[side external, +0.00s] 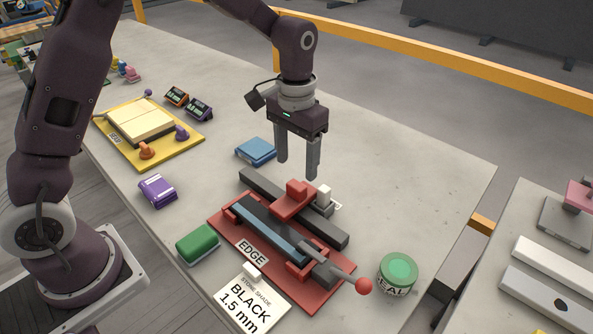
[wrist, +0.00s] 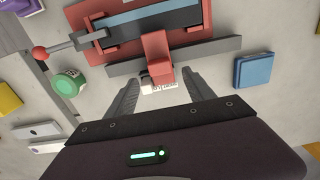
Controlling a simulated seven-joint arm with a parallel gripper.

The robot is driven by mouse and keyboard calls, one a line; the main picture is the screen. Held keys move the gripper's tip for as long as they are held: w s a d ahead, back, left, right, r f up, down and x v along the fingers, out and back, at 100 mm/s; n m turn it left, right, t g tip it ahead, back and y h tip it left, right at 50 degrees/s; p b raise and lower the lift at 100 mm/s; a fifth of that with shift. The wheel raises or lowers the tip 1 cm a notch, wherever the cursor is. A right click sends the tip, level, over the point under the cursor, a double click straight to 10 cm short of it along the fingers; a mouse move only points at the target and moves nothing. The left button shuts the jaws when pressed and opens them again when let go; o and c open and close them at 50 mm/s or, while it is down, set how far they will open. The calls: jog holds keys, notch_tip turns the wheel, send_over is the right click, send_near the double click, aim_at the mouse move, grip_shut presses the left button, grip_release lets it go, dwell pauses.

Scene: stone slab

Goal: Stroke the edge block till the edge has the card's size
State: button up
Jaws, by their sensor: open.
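A blue-grey bar (side external: 268,236) is clamped in the fixture, beside a lever with a red ball (side external: 363,286). The white card (side external: 245,305) reads "BLACK 1.5 mm". My gripper (side external: 297,170) is open and empty above the rail, behind the block; the white piece appears between its fingers in the wrist view.
A green tin (side external: 397,272) stands right of the fixture. Green (side external: 197,243), purple (side external: 158,190) and blue (side external: 256,151) blocks lie around it. A yellow board (side external: 120,152) with a cream slab and two small displays (side external: 188,103) are farther left.

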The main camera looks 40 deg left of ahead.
aim_at(296, 184)
notch_tip(296, 184, down, 7)
jog(key=shift+f, duration=0.1)
grip_shut()
dwell(0.7)
